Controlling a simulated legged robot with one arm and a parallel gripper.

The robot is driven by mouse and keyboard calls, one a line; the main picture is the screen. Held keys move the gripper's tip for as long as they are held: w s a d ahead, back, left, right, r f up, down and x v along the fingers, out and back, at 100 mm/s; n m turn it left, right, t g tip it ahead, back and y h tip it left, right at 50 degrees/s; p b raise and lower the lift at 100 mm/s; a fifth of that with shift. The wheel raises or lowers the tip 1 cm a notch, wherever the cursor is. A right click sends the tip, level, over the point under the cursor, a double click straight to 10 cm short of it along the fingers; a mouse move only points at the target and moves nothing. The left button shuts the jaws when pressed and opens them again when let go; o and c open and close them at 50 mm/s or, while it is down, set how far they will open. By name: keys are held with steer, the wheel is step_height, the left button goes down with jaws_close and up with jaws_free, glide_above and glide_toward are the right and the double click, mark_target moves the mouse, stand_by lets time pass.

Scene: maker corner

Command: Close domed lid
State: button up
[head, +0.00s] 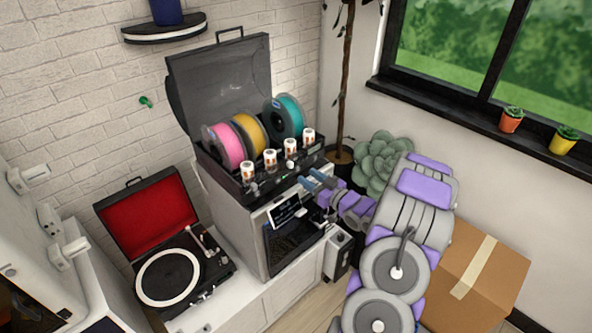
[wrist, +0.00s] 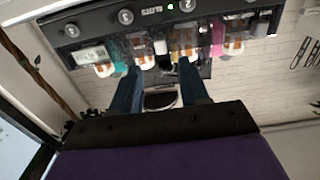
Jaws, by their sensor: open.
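A dark, see-through lid (head: 222,85) stands raised at the back of a black filament box (head: 262,185). The box holds pink (head: 224,148), yellow (head: 250,132) and teal (head: 284,117) spools, and sits on a light cabinet. My gripper (head: 312,184) is at the box's front right corner, low beside its front panel. In the wrist view its two blue fingers (wrist: 160,90) are spread with nothing clearly between them. They point at the box front (wrist: 165,20), which appears upside down. The lid cannot be made out clearly in the wrist view.
A wall shelf (head: 165,32) is above. A plant (head: 383,160) and cardboard box (head: 475,270) are at right.

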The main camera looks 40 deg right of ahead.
mark_target(292, 166)
steer(key=w, duration=0.4)
steer(key=w+b, duration=0.1)
steer(key=w, duration=0.2)
steer(key=shift+w+a, duration=0.1)
steer(key=shift+a, duration=0.2)
steer(key=shift+c, duration=0.3)
jaws_close()
